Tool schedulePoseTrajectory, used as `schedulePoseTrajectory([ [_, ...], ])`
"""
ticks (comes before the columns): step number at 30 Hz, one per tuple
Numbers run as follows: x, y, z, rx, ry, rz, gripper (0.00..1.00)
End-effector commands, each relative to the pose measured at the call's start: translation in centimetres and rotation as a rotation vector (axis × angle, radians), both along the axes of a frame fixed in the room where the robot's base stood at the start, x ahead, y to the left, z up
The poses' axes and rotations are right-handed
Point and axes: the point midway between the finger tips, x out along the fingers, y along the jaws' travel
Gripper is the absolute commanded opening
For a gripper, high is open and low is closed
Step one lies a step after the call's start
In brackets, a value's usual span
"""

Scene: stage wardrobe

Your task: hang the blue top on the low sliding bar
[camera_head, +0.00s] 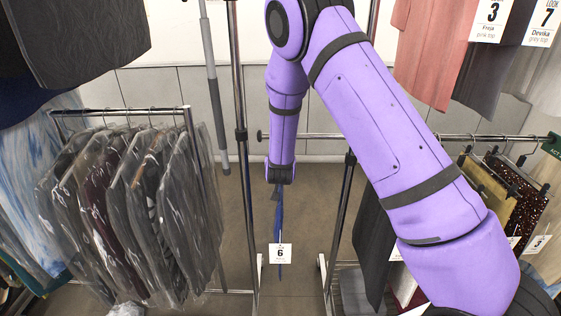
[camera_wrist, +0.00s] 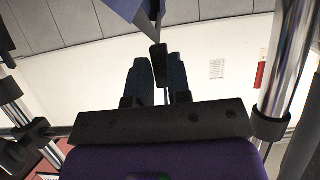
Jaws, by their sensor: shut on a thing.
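My gripper (camera_head: 280,178) points down at the middle of the head view, at the end of my purple arm. In the wrist view my gripper (camera_wrist: 160,82) has its two dark fingers close on either side of a thin black piece, seemingly the hanger (camera_wrist: 158,60). The blue top (camera_head: 279,222) hangs below my gripper, seen edge-on, with a white tag (camera_head: 280,253) marked 6. Part of the blue top (camera_wrist: 128,8) shows at the top of the wrist view. A low horizontal bar (camera_head: 325,136) with a knobbed left end passes behind my arm; my gripper is slightly below its height.
A rack rail (camera_head: 90,111) at left carries several bagged dark garments. Upright posts (camera_head: 240,120) stand near my arm; one chrome post (camera_wrist: 285,60) is close at right in the wrist view. Clothes (camera_head: 505,195) hang at right. Floor around the blue top is open.

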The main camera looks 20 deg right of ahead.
Motion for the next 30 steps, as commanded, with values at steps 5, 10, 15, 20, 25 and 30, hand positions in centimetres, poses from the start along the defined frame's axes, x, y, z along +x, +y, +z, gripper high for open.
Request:
schedulePoseTrajectory([
  [5,0.02,-0.02,-0.46,0.000,-0.001,0.000,0.00],
  [10,0.03,0.00,-0.69,0.000,-0.002,0.000,0.00],
  [15,0.03,0.00,-0.69,-0.001,-0.002,0.000,0.20],
  [20,0.02,0.00,-0.70,0.000,-0.001,0.000,0.48],
  [25,-0.01,0.00,-0.75,0.000,0.000,0.000,0.48],
  [30,-0.48,0.23,-0.47,0.000,0.000,0.001,0.48],
])
